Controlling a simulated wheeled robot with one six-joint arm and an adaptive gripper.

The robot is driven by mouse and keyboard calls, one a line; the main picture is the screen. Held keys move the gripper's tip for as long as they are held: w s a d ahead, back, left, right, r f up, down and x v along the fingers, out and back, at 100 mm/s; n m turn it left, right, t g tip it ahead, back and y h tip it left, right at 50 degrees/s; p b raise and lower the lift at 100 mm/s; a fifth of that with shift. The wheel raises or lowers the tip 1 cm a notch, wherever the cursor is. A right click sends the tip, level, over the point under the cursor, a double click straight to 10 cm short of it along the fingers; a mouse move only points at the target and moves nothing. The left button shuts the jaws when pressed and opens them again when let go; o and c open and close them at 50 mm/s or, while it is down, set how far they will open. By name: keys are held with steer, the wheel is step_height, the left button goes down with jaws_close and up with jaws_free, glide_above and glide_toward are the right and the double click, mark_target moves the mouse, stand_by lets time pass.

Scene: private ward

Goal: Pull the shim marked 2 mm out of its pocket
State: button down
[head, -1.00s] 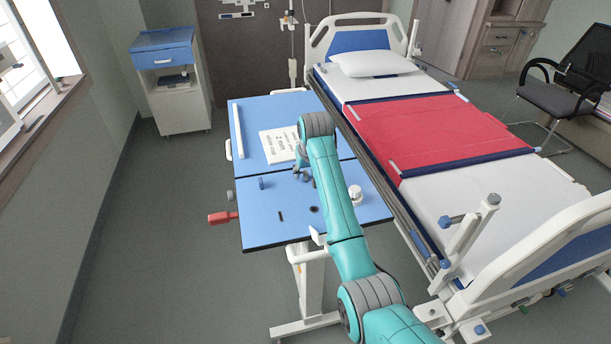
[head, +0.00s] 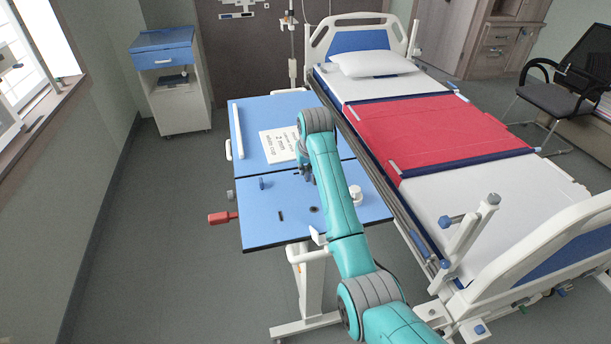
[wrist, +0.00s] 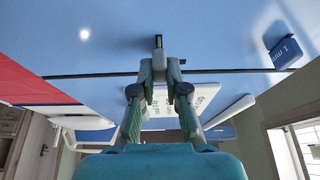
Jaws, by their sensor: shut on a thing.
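My gripper (wrist: 160,68) is shut on a small, narrow grey piece (wrist: 158,42), seen nearly edge-on at the fingertips; it looks like a shim, but no marking on it is readable. I cannot tell whether its lower end is inside a pocket or clear of it. In the head view my gripper (head: 307,173) is low over the blue overbed table (head: 335,205), partly hidden by my arm. A blue shim (wrist: 285,52), whose marking seems to begin with 1, stands apart from the gripper; it also shows in the head view (head: 262,183).
A printed white card (head: 279,145) lies behind the gripper. A dark slot (head: 281,216) and a round hole (head: 314,209) are in the front tabletop. A white knobbed piece (head: 355,193) stands right of my arm. A red handle (head: 222,217) sticks out left. The bed (head: 450,185) adjoins the right side.

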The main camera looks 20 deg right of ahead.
steer(key=shift+r, duration=3.55)
steer(key=d, duration=1.2)
